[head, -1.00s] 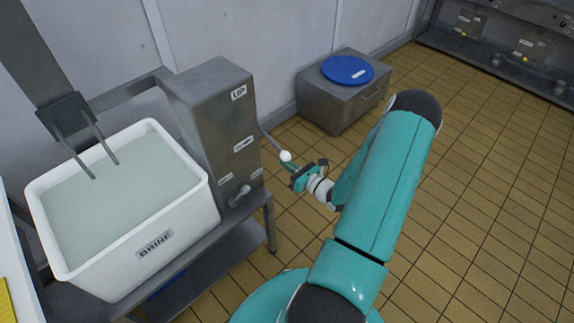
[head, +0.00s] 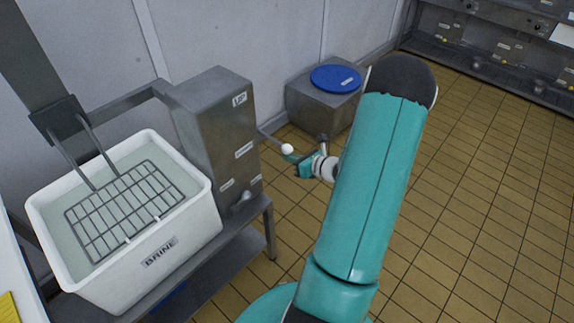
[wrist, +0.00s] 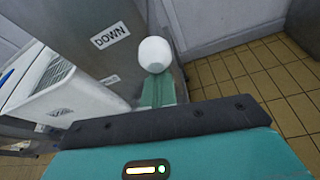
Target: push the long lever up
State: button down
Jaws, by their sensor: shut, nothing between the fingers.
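The long lever (head: 271,138) sticks out from the right side of a grey steel box (head: 215,125) and slopes down a little to a white ball knob (head: 287,149). In the wrist view the knob (wrist: 154,55) sits right at the tips of my gripper (wrist: 158,90). My gripper (head: 297,161) is shut with nothing between its fingers, just below the knob. It looks to be touching the knob from beneath, but contact is not certain. An UP label (head: 240,99) is near the box's top; a DOWN label (wrist: 110,36) shows in the wrist view.
A white BRINE tub (head: 192,235) stands on a steel table left of the box, with a wire rack (head: 125,212) at its liquid surface. A short knob (head: 245,195) sits low on the box. A steel cabinet with a blue lid (head: 336,78) stands behind. Tiled floor is open at right.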

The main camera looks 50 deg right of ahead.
jog(key=r+g, duration=0.2)
jog(key=r, duration=0.2)
jog(key=w+r+g, duration=0.1)
jog(key=r+g, duration=0.1)
jog(key=r, duration=0.1)
jog(key=w+r+g, duration=0.1)
jog(key=r+g, duration=0.1)
jog(key=r, duration=0.2)
jog(key=shift+r, duration=0.3)
jog(key=w+r+g, duration=0.5)
jog(key=w+r, duration=0.3)
jog(key=r, duration=0.1)
jog(key=shift+w+m+g+h, duration=0.3)
jog(key=shift+a+r, duration=0.1)
jog(key=shift+r, duration=0.05)
jog(key=shift+s, duration=0.15)
